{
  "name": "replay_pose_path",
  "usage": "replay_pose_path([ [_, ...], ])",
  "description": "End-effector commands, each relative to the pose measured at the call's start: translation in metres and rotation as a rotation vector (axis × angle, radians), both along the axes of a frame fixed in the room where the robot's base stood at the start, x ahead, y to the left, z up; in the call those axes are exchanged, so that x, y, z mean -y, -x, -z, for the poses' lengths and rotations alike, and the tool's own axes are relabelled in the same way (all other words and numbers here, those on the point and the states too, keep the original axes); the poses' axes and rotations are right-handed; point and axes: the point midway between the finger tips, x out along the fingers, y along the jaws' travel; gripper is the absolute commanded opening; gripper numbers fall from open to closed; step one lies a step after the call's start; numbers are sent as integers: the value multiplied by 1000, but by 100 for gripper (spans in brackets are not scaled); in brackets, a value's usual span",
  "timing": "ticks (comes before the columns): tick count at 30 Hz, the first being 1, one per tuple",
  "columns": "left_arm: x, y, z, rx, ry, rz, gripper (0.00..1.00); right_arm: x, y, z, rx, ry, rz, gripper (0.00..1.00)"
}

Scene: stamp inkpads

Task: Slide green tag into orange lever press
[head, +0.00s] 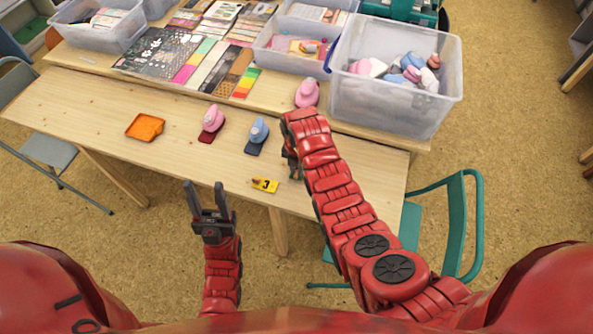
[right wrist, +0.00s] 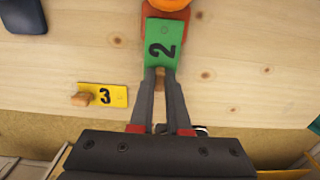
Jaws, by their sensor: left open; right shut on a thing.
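The green tag (right wrist: 166,45), marked 2, shows in the right wrist view. My right gripper (right wrist: 160,82) is shut on its small wooden knob (right wrist: 159,74). The tag's far end meets the red-orange base (right wrist: 178,14) of the orange lever press (right wrist: 168,4), which is cut off by the top edge. I cannot tell whether the tag is under, in or only against it. In the head view my right arm hides the tag and press; the right gripper (head: 293,168) shows partly. My left gripper (head: 209,203) is open and empty in front of the table's edge.
A yellow tag (head: 265,185) marked 3 lies near the front edge. A blue stamp (head: 258,131), two pink stamps (head: 211,119) (head: 307,93) and an orange tray (head: 145,127) stand on the table (head: 75,115). Plastic bins (head: 400,102) line the back. The table's left part is clear.

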Motion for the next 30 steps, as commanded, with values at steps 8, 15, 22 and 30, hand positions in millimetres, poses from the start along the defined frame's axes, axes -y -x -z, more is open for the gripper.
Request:
replay_pose_path([
  [8,0,0,19,0,0,0,50,5,-13,3,0,0,0,0],
  [15,0,0,32,0,0,0,50,8,-23,3,0,1,2,0],
  [22,0,0,42,0,0,0,50,11,-31,2,0,0,0,0],
  [30,0,0,43,0,0,0,50,11,-33,0,0,0,-1,0],
])
